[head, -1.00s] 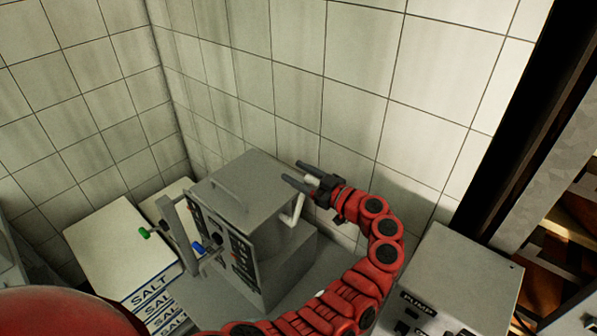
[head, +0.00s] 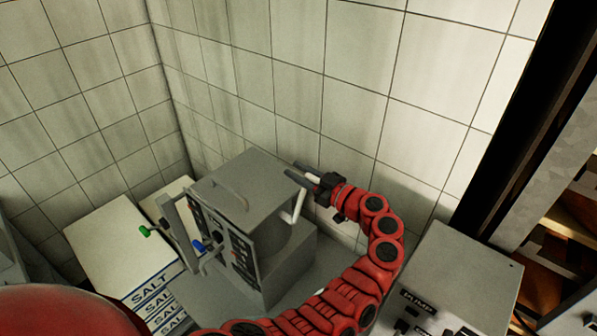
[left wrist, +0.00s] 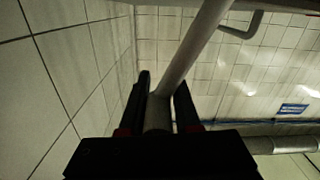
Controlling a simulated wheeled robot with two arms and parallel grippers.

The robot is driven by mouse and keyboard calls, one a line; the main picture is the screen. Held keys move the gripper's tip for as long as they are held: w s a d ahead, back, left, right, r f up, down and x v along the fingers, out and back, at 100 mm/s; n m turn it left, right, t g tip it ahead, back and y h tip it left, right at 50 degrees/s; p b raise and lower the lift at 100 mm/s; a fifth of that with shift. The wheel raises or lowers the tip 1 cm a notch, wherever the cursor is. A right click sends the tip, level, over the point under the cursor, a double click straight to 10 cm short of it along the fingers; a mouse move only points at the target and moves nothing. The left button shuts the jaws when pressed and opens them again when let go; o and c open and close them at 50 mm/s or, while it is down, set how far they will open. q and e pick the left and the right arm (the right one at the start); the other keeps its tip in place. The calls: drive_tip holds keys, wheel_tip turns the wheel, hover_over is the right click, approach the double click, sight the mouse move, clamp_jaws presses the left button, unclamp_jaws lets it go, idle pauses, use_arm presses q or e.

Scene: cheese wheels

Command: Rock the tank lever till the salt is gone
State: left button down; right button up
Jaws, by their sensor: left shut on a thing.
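The grey tank (head: 247,180) is a box-shaped unit with a handle on its lid, standing against the tiled wall. A pale lever (head: 294,207) rises at its right side. My left gripper (head: 292,168) reaches over from the right and is shut on the lever's upper part. In the left wrist view, the two dark fingers (left wrist: 166,108) close around a pale rod, the lever (left wrist: 193,52). No loose salt shows. My right gripper is not in view.
White blocks labelled SALT (head: 152,288) are stacked left of the tank. A grey box marked PUMP (head: 450,262) stands at the right. The tiled wall is close behind.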

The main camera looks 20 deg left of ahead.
use_arm(q)
drive_tip(key=shift+s, duration=0.1)
idle(0.8)
drive_tip(key=s+a+n+b, duration=0.4)
drive_tip(key=s+n+b, duration=0.1)
drive_tip(key=s+n, duration=0.5)
drive_tip(key=shift+s+f, duration=0.15)
drive_tip(key=shift+s, duration=0.2)
idle(0.5)
drive_tip(key=c, duration=0.7)
unclamp_jaws()
